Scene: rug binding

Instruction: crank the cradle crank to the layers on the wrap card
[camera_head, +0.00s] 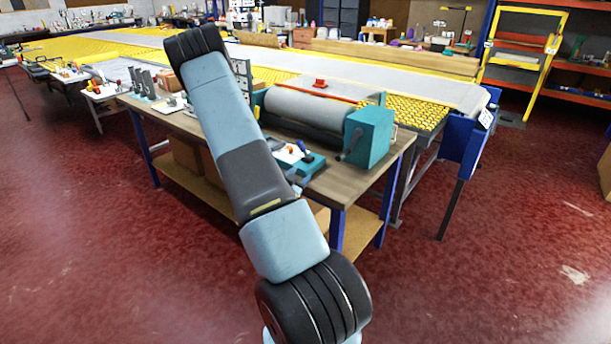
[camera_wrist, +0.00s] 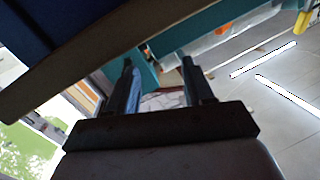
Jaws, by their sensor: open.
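The cradle on the workbench has teal end housings (camera_head: 368,137) and a grey roll (camera_head: 305,108) lying between them. A dark crank handle (camera_head: 349,144) seems to sit on the near face of the right housing; its details are too small to tell. My gripper (camera_wrist: 157,65) is open in the wrist view, its two dark fingers apart, with nothing visibly held. Teal surfaces (camera_wrist: 205,22) show beyond and above the fingers. The crank cannot be made out clearly there. In the head view my arm hides the gripper. I cannot tell which card is the wrap card.
The wooden workbench (camera_head: 392,163) has blue legs and a lower shelf. A teal tool (camera_head: 307,168) lies near its front edge, and small tools stand at its left end. A long yellow table (camera_head: 432,116) runs behind. The red floor (camera_head: 520,250) at right is clear.

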